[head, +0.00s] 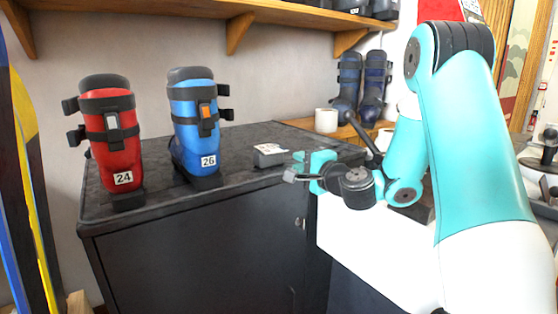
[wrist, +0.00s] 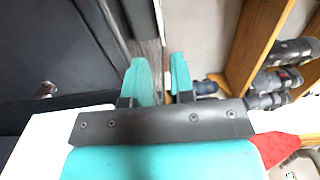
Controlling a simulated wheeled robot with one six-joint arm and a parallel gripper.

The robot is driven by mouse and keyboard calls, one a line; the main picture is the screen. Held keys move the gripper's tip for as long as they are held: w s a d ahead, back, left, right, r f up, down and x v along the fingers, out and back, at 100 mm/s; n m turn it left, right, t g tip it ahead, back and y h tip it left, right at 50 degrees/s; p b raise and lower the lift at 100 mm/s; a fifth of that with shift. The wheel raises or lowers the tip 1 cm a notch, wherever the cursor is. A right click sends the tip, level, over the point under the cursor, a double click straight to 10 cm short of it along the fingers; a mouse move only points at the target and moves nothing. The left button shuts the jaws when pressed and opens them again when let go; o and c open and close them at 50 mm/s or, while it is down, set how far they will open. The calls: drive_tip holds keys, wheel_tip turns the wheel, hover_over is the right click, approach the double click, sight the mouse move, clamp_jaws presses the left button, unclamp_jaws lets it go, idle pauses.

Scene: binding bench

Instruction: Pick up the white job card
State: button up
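The white job card (head: 270,147), with some reddish marking, appears to lie on top of a small grey block (head: 267,160) on the dark cabinet top in the head view. My gripper (head: 293,167) is just to the right of the block, apart from the card as far as I can tell. In the wrist view its two teal fingers (wrist: 160,78) stand apart with a gap and nothing clear between them. I cannot make out the card in the wrist view.
A red boot (head: 118,140) marked 24 and a blue boot (head: 195,125) marked 26 stand on the cabinet (head: 150,212) left of the card. A white mug (head: 326,120) and dark boots (head: 362,88) are behind. A wooden shelf (head: 200,14) runs above.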

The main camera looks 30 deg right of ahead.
drive_tip(key=p, duration=0.7)
approach(271, 148)
drive_tip(key=w, duration=0.4)
drive_tip(key=shift+r, duration=0.2)
drive_tip(key=shift+w+f+p, duration=0.15)
drive_tip(key=shift+w+p, duration=0.2)
drive_tip(key=shift+w, duration=0.15)
drive_tip(key=shift+w+f+p, duration=0.15)
drive_tip(key=shift+w+p, duration=0.15)
drive_tip(key=shift+w, duration=0.25)
clamp_jaws()
drive_tip(key=shift+r, duration=0.1)
